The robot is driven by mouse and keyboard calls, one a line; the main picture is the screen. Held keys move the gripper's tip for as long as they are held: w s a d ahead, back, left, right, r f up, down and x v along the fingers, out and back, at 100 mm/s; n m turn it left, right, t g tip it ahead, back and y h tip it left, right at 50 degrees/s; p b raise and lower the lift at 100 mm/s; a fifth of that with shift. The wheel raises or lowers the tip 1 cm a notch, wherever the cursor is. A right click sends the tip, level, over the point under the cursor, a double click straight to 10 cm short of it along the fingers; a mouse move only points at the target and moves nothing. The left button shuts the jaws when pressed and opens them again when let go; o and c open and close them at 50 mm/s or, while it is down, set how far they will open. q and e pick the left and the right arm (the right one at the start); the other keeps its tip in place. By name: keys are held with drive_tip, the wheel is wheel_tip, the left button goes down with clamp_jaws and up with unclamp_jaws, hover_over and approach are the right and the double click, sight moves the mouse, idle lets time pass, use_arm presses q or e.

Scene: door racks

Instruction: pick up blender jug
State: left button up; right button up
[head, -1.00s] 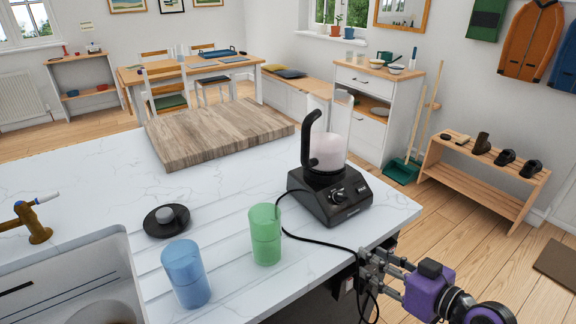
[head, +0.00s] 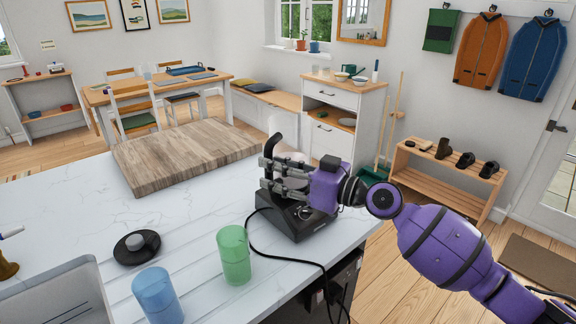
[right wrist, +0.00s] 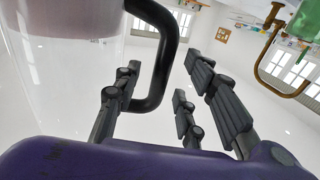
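The blender jug (head: 277,126) is clear with pale pink contents and a black handle (head: 269,146). It stands upright on its black base (head: 291,224) near the counter's right edge. My right gripper (head: 267,176) is at the jug's handle in the head view and hides much of the jug. In the right wrist view, the jug (right wrist: 72,75) is at the left and its curved handle (right wrist: 171,50) lies between my spread, open fingers (right wrist: 160,92). I cannot tell whether a finger touches the handle. My left gripper is not in view.
A green cup (head: 233,256) and a blue cup (head: 158,297) stand on the counter in front of the base. A black disc with a knob (head: 137,246) lies left of them. A wooden board (head: 185,155) lies behind. A black cord (head: 262,252) runs over the counter edge.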

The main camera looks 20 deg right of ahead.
drive_tip(key=shift+w+a+f, duration=0.15)
drive_tip(key=shift+w+a, duration=0.2)
clamp_jaws()
drive_tip(key=shift+r, duration=0.25)
